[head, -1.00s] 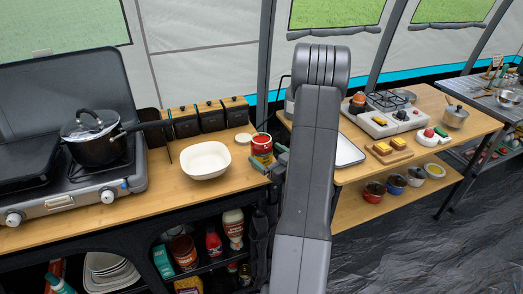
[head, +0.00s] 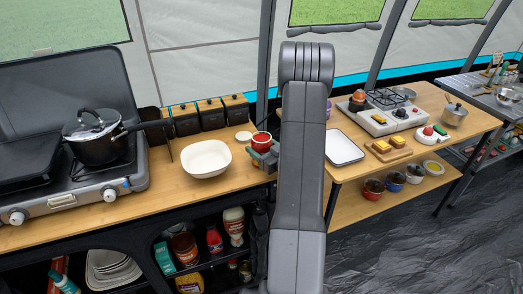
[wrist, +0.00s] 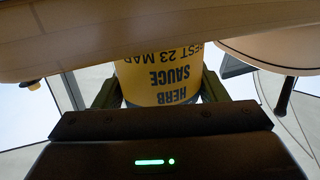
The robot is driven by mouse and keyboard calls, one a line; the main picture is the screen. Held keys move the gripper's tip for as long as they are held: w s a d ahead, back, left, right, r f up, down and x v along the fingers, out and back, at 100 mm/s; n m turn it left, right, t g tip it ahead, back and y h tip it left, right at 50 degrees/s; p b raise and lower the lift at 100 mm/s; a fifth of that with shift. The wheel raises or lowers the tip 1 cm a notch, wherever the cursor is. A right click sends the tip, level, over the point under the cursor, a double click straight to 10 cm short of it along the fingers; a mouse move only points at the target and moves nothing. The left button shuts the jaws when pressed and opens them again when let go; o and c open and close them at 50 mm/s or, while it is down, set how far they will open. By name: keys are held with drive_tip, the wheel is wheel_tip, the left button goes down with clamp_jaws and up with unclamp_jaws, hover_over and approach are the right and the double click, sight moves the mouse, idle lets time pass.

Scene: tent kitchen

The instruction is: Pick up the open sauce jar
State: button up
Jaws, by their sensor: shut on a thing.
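The open sauce jar (head: 261,137) is at the right end of the wooden counter, its red rim and dark red contents facing up. My gripper (head: 262,157) is shut around its side and hides most of its lower part in the head view. In the wrist view, the jar's yellow "HERB SAUCE" label (wrist: 163,78) appears upside down between my two fingers, one on each side. I cannot tell clearly whether the jar's base touches the counter.
A cream bowl (head: 206,159) stands left of the jar, and a small pale round lid (head: 243,136) lies just behind it. A pot (head: 96,137) sits on the stove. A white tray (head: 344,147) is on the table to the right.

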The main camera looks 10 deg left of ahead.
drive_tip(key=shift+r, duration=0.2)
wheel_tip(320, 180, up, 10)
drive_tip(key=shift+f+b, duration=0.25)
drive_tip(key=shift+b, duration=0.1)
idle(0.9)
